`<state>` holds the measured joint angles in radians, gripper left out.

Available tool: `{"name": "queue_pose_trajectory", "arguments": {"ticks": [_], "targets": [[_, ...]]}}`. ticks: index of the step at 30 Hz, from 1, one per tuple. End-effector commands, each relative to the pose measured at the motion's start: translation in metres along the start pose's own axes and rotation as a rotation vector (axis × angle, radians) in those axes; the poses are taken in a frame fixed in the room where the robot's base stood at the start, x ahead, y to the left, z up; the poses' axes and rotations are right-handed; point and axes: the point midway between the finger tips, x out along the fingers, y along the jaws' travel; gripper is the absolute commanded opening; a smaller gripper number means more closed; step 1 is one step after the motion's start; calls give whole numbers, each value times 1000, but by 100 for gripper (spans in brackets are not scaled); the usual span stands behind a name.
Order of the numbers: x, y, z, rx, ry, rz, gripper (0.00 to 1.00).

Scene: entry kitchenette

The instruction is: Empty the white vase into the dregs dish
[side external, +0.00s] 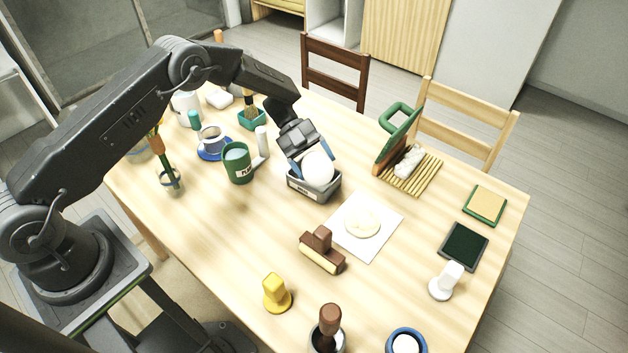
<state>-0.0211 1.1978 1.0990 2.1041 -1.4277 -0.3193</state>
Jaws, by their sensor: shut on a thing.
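The white vase (319,169) is a smooth, rounded white body held in my gripper (306,160). My gripper comes down from the upper left with its fingers shut on it. The vase is right over a grey rectangular dish (322,196) with a pale label on its front, which seems to be the dregs dish. The vase's mouth is not visible, so I cannot tell how far it is tipped or whether it touches the dish. The inside of the dish is mostly hidden by the vase and fingers.
Left of the dish stand a green labelled mug (238,165), a white cylinder (262,140) and a cup on a blue saucer (207,153). A white sheet with a round pale disc (362,222) lies to the right. A brown-handled block (322,252) is in front.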

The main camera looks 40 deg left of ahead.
Motion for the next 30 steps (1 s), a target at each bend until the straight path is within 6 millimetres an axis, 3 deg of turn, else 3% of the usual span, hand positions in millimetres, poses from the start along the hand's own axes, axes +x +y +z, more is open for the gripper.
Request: {"name": "queue_pose_trajectory", "arguments": {"ticks": [30], "targets": [[-8,-5,-2,-63,123,-28,36]]}}
